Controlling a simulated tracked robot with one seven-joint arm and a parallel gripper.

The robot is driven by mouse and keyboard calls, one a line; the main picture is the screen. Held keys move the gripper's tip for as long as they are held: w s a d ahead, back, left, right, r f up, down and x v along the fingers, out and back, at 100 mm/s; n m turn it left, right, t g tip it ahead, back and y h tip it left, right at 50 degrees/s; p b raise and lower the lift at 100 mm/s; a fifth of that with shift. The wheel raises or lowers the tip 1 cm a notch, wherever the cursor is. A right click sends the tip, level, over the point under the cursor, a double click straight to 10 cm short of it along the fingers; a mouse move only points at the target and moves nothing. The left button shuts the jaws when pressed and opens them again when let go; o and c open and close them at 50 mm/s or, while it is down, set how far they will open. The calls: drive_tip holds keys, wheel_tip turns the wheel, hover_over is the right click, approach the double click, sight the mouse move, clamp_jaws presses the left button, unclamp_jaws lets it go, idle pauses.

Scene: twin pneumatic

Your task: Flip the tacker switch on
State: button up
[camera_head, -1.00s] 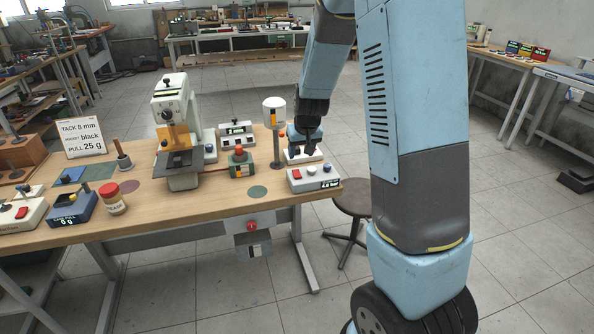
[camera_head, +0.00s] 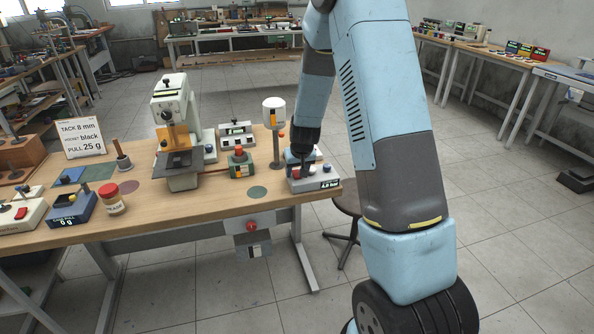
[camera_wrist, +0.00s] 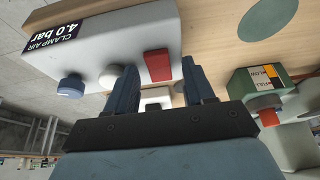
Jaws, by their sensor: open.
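A white box (camera_head: 320,184) with a display reading 4.0 bar stands at the table's right front corner. In the wrist view this box (camera_wrist: 115,40) is labelled CLAMP AIR and bears a blue knob (camera_wrist: 71,87), a pale round knob (camera_wrist: 111,76) and a red rocker (camera_wrist: 158,65). My gripper (camera_head: 303,170) points down over the box's back part. In the wrist view my gripper (camera_wrist: 160,76) is open and empty, with its fingers close to the red rocker. A white machine with an orange part (camera_head: 172,112) stands left of it. No label marks a tacker switch.
A green box with a red knob (camera_head: 240,163) and a white cylinder on a post (camera_head: 275,115) stand close to my gripper on the left. Another white box (camera_head: 236,134) is behind. A sign (camera_head: 80,137) and a jar (camera_head: 112,201) are further left.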

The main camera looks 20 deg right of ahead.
drive_tip(key=shift+c, duration=0.3)
clamp_jaws()
drive_tip(key=shift+w, duration=0.1)
drive_tip(key=shift+w+r+g, duration=0.1)
drive_tip(key=shift+w+g, duration=0.1)
drive_tip(key=shift+g, duration=0.45)
drive_tip(key=shift+w+g, duration=0.15)
drive_tip(key=shift+g, duration=0.5)
drive_tip(key=shift+o, duration=0.3)
unclamp_jaws()
